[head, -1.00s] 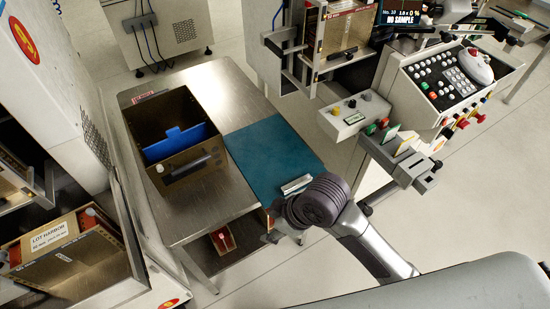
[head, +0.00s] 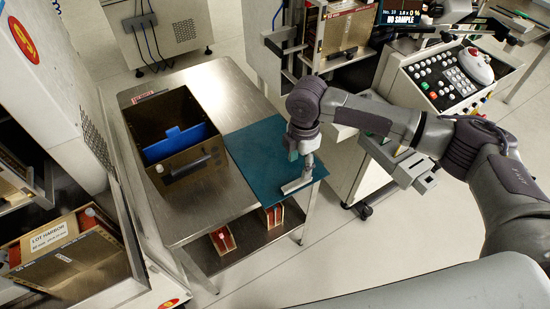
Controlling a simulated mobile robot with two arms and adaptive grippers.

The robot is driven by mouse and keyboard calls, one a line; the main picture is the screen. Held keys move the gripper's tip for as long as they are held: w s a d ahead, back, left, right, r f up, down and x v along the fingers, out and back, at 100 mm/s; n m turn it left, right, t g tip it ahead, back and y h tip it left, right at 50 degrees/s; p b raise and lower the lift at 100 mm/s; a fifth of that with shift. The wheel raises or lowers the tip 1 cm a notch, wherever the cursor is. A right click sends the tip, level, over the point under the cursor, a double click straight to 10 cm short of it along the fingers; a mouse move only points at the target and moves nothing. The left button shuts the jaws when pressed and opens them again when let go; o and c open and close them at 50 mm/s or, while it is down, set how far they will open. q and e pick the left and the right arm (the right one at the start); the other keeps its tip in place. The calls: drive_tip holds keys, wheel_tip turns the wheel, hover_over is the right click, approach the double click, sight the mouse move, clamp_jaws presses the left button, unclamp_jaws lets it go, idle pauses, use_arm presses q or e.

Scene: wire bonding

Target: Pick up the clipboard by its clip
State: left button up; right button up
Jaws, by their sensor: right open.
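The clipboard appears to be the flat teal board (head: 250,155) lying on the right part of the metal table. A silver bar-shaped clip (head: 294,186) sits at the middle of its near edge. My right gripper (head: 301,162) points down over the near right part of the board, just behind the clip in the picture. It is open and holds nothing that I can see. Whether its fingertips touch the clip or the board, I cannot tell. My left gripper is out of view.
A brown open box (head: 190,172) with a blue panel (head: 180,145) stands on the table (head: 205,205), left of the board. Red-fronted holders (head: 222,239) sit on the lower shelf. A machine with a control panel (head: 450,80) stands at the right. Floor is free in front.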

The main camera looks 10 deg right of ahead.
sight(297, 182)
wheel_tip(297, 182, down, 10)
drive_tip(key=shift+w+r, duration=0.15)
drive_tip(key=shift+r, duration=0.05)
idle(0.3)
clamp_jaws()
